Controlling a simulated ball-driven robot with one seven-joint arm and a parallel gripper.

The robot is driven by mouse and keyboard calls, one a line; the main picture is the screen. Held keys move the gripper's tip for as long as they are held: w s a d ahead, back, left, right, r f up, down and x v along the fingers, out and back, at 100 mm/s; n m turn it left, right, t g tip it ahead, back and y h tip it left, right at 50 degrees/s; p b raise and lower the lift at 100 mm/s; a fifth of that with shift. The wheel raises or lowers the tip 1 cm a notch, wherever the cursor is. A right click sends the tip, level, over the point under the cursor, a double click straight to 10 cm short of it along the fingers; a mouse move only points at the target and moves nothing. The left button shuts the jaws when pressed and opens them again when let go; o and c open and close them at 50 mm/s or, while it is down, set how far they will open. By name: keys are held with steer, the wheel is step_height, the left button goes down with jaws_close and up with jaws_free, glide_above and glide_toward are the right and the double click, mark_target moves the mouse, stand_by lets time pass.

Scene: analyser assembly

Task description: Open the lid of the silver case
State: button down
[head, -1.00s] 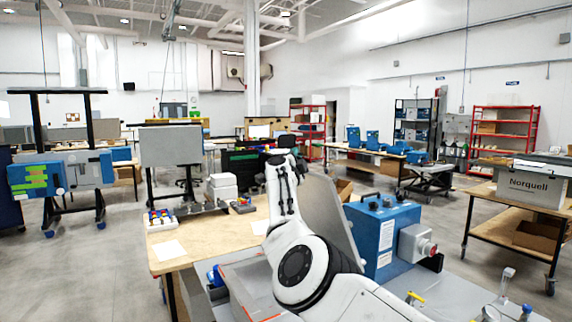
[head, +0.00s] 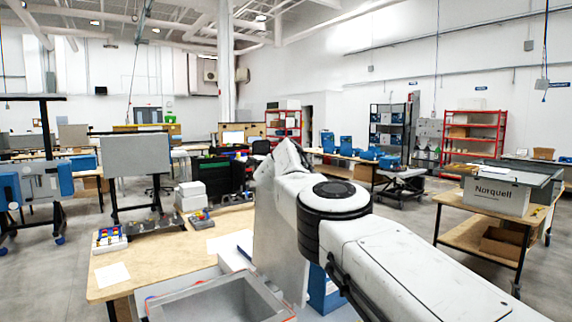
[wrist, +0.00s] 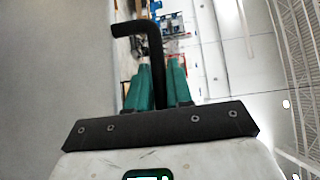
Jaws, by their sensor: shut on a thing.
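The silver case (head: 160,309) is at the bottom of the head view, its open top and grey inside partly visible. Its lid (head: 272,250) stands raised as a pale grey panel at the right side of the case, partly covered by my arm. In the wrist view the lid is likely the flat grey surface (wrist: 55,70) on the left. A black bent handle (wrist: 152,42) runs from beside that surface down between the green fingers of my gripper (wrist: 160,72). The fingers are shut on this handle. My gripper is hidden behind my arm in the head view.
A wooden bench (head: 140,255) with papers and small coloured parts lies behind and left of the case. A blue box (head: 322,290) sits right of the lid, mostly hidden by my arm. A cart with a Norquell box (head: 494,196) stands at the right.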

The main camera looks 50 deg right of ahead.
steer(key=shift+s+d+f, duration=0.1)
steer(key=shift+d+f, duration=0.15)
steer(key=shift+d, duration=0.05)
steer(key=c, duration=1.4)
jaws_free()
